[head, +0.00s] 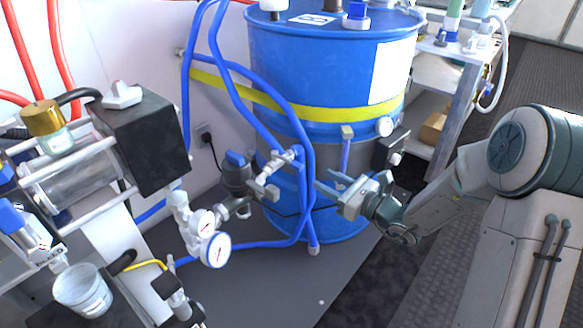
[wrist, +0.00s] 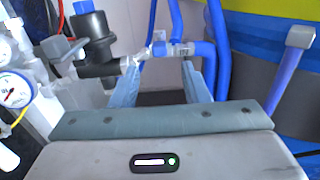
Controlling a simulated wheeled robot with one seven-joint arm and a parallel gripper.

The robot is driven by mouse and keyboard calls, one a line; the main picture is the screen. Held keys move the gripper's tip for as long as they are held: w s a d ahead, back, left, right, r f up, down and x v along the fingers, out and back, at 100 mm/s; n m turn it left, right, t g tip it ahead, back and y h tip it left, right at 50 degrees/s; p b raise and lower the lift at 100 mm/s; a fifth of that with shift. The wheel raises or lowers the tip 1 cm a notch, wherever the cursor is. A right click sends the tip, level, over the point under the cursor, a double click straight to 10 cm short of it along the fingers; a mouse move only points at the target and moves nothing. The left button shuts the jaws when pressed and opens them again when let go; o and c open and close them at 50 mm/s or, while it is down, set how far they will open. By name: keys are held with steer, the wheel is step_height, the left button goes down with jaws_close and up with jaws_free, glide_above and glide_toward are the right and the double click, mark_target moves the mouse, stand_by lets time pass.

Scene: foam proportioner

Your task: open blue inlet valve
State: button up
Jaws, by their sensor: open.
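The blue inlet line ends in a small silver valve fitting (head: 283,161), which joins the dark grey strainer body with a blue cap (head: 236,172). In the wrist view the fitting (wrist: 160,48) lies ahead of my fingertips, roughly between them, with the blue hose elbow (wrist: 196,48) on its right. A small light handle seems to stand on it; its turn position is too small to tell. My gripper (head: 325,181) is open and empty, to the right of the fitting and apart from it. The fingers also show in the wrist view (wrist: 158,74).
A large blue drum (head: 330,75) with a yellow band stands behind. A blue upright bar with a grey cap (wrist: 290,80) is close on my right. Pressure gauges (head: 215,249) and pump piping are at the left. Blue hoses (head: 305,215) hang beside the fitting.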

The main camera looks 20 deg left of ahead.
mark_target(294, 163)
steer(key=b+x, duration=0.2)
steer(key=x, duration=1)
steer(key=shift+a+b, duration=0.2)
steer(key=shift+b, duration=0.2)
jaws_close()
steer(key=shift+d, duration=0.1)
